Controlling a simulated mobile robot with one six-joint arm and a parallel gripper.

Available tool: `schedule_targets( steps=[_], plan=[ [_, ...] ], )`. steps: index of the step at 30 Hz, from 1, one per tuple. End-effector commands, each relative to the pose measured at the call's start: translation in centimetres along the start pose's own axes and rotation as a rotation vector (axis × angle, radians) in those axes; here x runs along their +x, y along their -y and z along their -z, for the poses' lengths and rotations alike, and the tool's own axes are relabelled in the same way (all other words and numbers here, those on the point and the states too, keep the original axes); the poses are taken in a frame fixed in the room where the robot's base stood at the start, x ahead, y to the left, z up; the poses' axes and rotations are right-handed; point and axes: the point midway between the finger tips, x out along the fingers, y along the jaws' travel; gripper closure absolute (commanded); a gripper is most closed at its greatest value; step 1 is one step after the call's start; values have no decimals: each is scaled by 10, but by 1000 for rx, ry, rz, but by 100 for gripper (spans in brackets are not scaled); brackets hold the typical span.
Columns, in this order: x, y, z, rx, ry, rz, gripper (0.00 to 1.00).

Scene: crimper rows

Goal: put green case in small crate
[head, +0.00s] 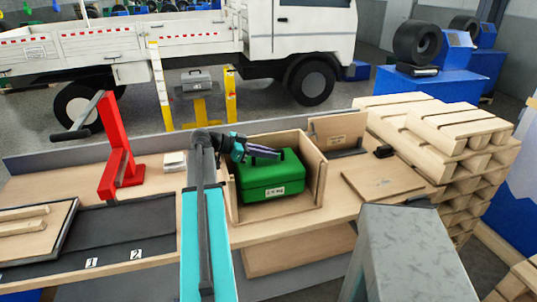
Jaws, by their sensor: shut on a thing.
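The green case (272,178) is a box with a pale label on its front and a handle on top. It is within the walls of an open wooden crate (317,168), upright, with crate walls behind it and at both sides. My gripper (274,154) reaches in from the left over the crate and is shut on the case at its top handle. The fingers hide part of the handle. I cannot tell whether the case's underside touches the crate floor.
A red press (119,150) and dark numbered mats (110,235) are at left. Stacked timber (440,120) is at far right. A grey metal block (415,245) stands in front.

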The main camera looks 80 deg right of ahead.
Motion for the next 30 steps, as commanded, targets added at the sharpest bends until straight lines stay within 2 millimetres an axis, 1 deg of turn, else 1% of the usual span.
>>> schedule_targets(
  steps=[1,27,28,30],
  plan=[
    [0,0,3,2,-7,1,100],
    [4,0,-5,2,-7,-1,100],
    [4,0,-8,0,0,-2,83],
    [5,0,-8,0,0,-2,71]
  ],
)
